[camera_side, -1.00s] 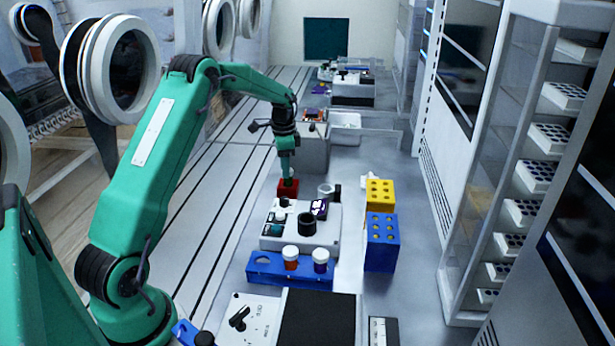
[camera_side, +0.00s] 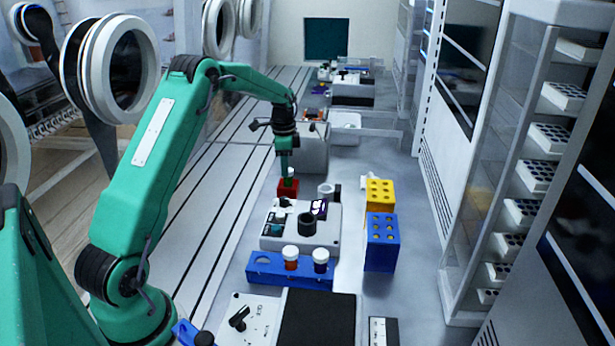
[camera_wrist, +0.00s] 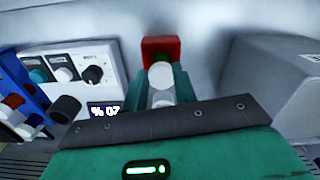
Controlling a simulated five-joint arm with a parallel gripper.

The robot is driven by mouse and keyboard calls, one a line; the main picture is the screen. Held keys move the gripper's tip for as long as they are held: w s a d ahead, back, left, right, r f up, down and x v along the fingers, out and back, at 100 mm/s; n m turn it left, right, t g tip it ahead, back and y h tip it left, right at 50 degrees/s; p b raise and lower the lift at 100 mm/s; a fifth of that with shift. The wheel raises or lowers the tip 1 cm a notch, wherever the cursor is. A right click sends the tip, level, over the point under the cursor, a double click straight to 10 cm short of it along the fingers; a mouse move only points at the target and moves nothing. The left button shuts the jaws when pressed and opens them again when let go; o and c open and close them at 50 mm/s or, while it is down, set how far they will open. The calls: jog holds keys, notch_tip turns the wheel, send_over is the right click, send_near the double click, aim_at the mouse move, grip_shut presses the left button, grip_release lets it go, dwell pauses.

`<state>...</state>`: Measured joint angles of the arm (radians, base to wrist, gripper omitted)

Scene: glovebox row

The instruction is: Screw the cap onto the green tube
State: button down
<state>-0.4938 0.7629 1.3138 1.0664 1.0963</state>
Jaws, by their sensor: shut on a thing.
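A red block (camera_side: 288,188) stands behind the white device, and it also shows in the wrist view (camera_wrist: 160,46). A green tube (camera_wrist: 161,62) stands in it, mostly hidden by a white cap (camera_wrist: 161,76). My gripper (camera_side: 289,169) is pointed down directly over the red block. In the wrist view its two green fingers (camera_wrist: 160,86) stand on either side of the white cap, shut on it. A small white and green piece shows just above the block in the side view. I cannot tell whether the cap is seated on the tube.
A white device (camera_side: 325,240) with knobs, a black cup and a display stands nearer the camera. A blue rack (camera_side: 262,272) holds two white-capped tubes. Yellow (camera_side: 380,193) and blue (camera_side: 381,243) blocks with holes stand to the right. A grey box (camera_wrist: 276,75) is at the wrist view's right.

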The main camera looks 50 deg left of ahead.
jog(key=m, duration=0.4)
jog(key=shift+w+m, duration=0.2)
jog(key=shift+m, duration=0.2)
jog(key=m, duration=0.3)
jog(key=shift+w+m, duration=0.1)
jog(key=shift+m, duration=0.2)
jog(key=m, duration=0.3)
jog(key=shift+m, duration=0.3)
jog(key=shift+w+a+m, duration=0.1)
jog(key=shift+m, duration=0.85)
jog(key=shift+w+a+m, duration=0.1)
jog(key=shift+m, duration=0.85)
jog(key=c, duration=1.3)
grip_release()
